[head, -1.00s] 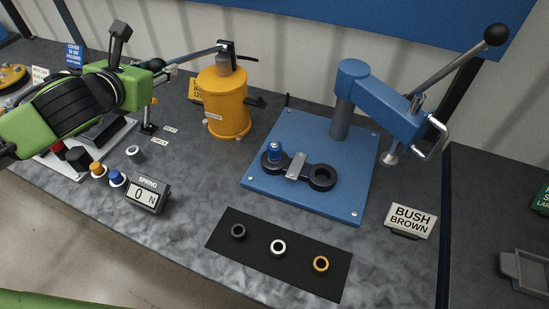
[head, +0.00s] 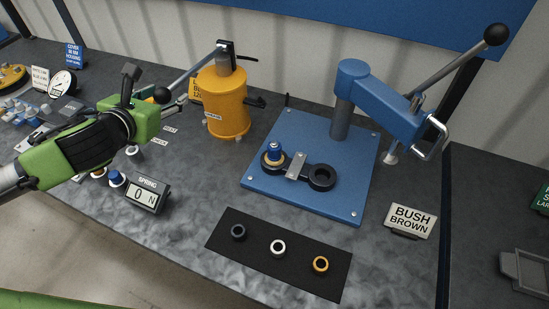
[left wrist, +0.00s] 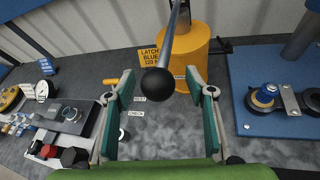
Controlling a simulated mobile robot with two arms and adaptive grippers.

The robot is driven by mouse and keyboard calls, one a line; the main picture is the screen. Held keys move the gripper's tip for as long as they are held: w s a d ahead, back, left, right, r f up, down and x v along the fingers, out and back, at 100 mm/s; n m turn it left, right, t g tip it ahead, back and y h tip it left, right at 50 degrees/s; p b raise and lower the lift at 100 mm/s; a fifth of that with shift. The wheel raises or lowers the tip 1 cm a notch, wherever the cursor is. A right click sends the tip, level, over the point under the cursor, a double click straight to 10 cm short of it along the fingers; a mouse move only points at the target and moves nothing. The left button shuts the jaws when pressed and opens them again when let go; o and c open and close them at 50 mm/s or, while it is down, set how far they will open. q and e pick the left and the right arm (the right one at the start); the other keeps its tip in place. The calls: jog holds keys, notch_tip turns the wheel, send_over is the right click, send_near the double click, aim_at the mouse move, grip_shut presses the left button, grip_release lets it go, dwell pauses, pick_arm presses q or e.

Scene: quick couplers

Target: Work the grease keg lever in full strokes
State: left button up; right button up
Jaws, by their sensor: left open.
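The orange grease keg (head: 222,105) stands at the back of the bench. Its grey lever (head: 195,68) slopes down to the left from the keg's top and ends in a black ball (head: 162,95). My left gripper (head: 176,100) is at the ball end, left of the keg. In the left wrist view, my open fingers (left wrist: 162,105) have the black ball (left wrist: 158,82) in the gap between them, with room on both sides. Whether anything of the gripper touches the ball cannot be told. My right gripper is not in view.
A blue press base (head: 340,190) right of the keg carries a dark link with a blue-capped fitting (head: 274,152). A black mat (head: 260,262) with three rings lies in front. The SPRING display (head: 147,195) reads 0 N. Bare bench lies between.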

aim_at(158, 99)
pick_arm(q)
jog(key=shift+s+a+r+p, duration=0.1)
jog(key=shift+s+r+p, duration=0.2)
jog(key=shift+s, duration=0.15)
jog(key=p+v, duration=0.1)
jog(key=v, duration=0.2)
jog(key=shift+s+r, duration=0.1)
jog(key=shift+s, duration=0.1)
jog(key=shift+v, duration=1.3)
